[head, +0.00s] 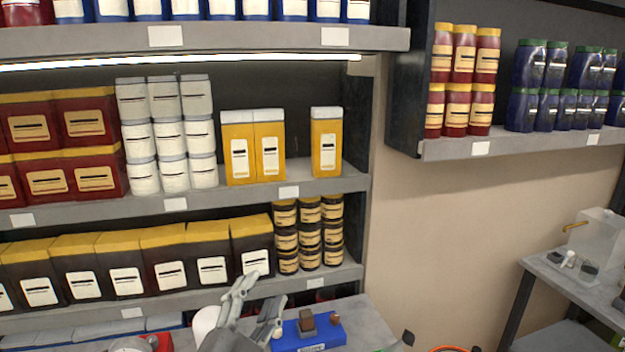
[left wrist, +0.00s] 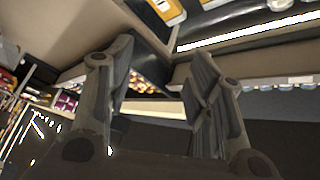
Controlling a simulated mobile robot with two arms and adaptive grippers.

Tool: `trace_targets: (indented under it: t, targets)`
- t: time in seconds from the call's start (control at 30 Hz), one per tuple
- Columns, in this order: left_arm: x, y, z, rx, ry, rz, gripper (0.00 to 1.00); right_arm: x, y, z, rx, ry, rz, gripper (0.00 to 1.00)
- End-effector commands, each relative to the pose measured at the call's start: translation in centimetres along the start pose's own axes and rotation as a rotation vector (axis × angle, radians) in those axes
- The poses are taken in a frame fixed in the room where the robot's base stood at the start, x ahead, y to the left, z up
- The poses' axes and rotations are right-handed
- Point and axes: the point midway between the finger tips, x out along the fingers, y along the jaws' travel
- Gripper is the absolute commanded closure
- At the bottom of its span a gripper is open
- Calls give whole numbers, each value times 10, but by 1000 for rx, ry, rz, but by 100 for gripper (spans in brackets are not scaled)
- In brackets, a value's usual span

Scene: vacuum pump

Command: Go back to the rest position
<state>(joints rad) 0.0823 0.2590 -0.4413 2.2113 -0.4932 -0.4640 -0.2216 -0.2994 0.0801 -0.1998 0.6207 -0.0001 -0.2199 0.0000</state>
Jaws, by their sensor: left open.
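My left gripper (head: 256,300) is raised at the bottom middle of the head view, in front of the lower shelf and above the table. Its two fingers point upward and stand apart, with nothing between them. The left wrist view also shows the left gripper (left wrist: 158,95) with its fingers spread and empty, and shelves behind them. My right gripper does not show in either view.
Shelves (head: 235,190) with boxes and jars fill the left. Below, a grey table (head: 362,325) carries a blue block-like item (head: 308,334) with brown and red parts. A side table (head: 580,287) stands at the right. Bare wall (head: 450,225) lies between.

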Motion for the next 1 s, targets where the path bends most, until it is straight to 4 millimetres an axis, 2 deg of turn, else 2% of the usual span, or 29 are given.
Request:
trace_targets:
  t: [0.03,0.1,0.17,0.2,0.27,0.3,0.4,0.5,0.73,0.77,0.8,1.0]
  targets:
    - [-16,13,29,-80,-119,42,52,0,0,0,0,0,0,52]
    - [-40,31,67,-183,-281,98,52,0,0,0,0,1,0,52]
    - [-67,48,96,-266,-422,148,52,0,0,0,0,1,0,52]
    - [-87,60,113,-321,-516,183,52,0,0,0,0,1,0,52]
    - [-120,78,135,-397,-654,235,52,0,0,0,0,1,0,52]
    - [-144,90,147,-445,-744,269,52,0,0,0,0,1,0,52]
    - [-202,115,167,-546,-947,349,52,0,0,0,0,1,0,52]
    - [-254,133,175,-623,-1117,417,52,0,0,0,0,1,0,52]
    - [-358,156,169,-747,-1441,555,52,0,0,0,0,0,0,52]
    - [-366,162,171,-755,-1467,566,52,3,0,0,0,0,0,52]
    - [-363,177,185,-749,-1461,565,52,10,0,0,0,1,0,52]
    - [-369,233,230,-743,-1474,577,52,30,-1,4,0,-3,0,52]
